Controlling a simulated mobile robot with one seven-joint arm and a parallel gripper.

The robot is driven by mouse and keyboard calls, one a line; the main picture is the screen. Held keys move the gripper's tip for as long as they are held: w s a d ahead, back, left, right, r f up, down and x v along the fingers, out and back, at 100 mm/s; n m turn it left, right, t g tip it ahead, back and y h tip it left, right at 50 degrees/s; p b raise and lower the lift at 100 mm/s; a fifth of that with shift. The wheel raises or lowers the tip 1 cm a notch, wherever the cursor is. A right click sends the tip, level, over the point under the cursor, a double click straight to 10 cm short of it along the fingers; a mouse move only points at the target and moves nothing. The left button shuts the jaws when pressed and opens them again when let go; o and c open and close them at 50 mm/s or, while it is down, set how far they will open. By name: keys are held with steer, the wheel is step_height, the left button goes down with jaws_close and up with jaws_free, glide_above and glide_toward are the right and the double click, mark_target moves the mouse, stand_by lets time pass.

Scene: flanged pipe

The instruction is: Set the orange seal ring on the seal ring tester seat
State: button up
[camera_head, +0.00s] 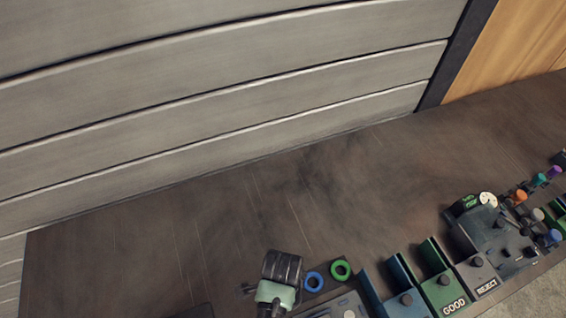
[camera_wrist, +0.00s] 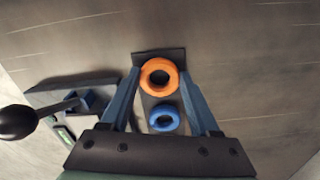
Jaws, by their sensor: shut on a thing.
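The orange seal ring (camera_wrist: 146,84) is between the two blue fingers of my gripper (camera_wrist: 160,76) in the wrist view, and the fingers are shut on it. It sits over the far end of a dark strip (camera_wrist: 145,57); whether it touches the strip or is lifted off it I cannot tell. In the head view my gripper (camera_head: 280,280) is at the bottom centre and the orange ring is hidden there. A lever with a black ball knob (camera_wrist: 17,122) stands on a dark fixture at the left of the wrist view. I cannot make out the tester seat for certain.
A blue ring (camera_head: 314,281) and a green ring (camera_head: 341,270) lie right of my gripper. Blue and green bins, one marked GOOD (camera_head: 452,306), a REJECT block (camera_head: 487,288) and a dark machine (camera_head: 497,236) stand further right. The bench behind is clear up to the wall.

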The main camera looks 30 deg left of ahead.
step_height(320, 180, up, 12)
steer(key=p, duration=0.3)
steer(key=shift+r, duration=0.25)
stand_by(0.3)
